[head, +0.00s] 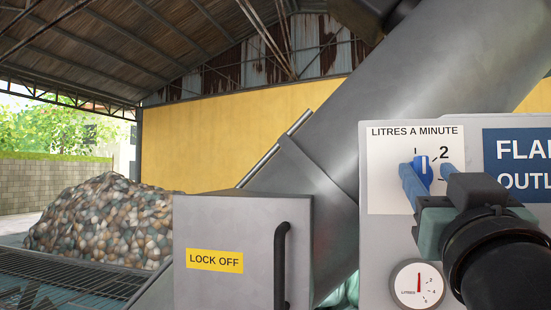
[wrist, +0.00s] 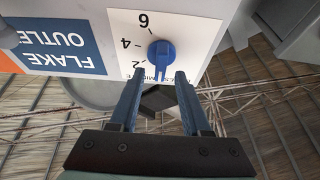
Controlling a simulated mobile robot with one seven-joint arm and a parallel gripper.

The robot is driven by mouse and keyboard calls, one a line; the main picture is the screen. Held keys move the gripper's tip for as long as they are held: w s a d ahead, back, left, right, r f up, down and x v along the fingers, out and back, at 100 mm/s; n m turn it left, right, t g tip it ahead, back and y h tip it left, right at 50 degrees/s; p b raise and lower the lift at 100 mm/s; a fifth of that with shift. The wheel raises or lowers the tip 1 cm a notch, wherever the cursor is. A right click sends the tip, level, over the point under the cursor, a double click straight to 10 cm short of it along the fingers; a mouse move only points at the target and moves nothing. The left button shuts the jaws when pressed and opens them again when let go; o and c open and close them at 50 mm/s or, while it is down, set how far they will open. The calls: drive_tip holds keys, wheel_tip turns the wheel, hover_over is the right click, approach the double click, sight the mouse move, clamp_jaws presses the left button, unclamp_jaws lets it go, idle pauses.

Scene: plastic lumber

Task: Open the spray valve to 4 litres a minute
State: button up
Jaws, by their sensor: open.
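A blue spray valve knob (head: 423,171) sits on a white dial plate (head: 385,200) marked "LITRES A MINUTE". The wrist view, upside down, shows the knob (wrist: 161,53) with 2, 4 and 6 marked around it. Its pointer bar points roughly straight up in the head view, short of the 2. My gripper (head: 432,178) is open in front of the knob; its blue fingers partly hide it and the dial. In the wrist view my gripper (wrist: 160,74) has its tips on either side of the pointer bar; I cannot tell whether they touch it.
A small round litres gauge (head: 418,285) sits below the dial, its red needle pointing up. A blue "FLAKE OUTLET" sign (head: 517,165) is to the right. A grey "LOCK OFF" box (head: 235,225) with a black handle (head: 280,265) stands left, before a sloping metal tube (head: 400,95).

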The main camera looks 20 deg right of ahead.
drive_tip(key=shift+x, duration=1.1)
clamp_jaws()
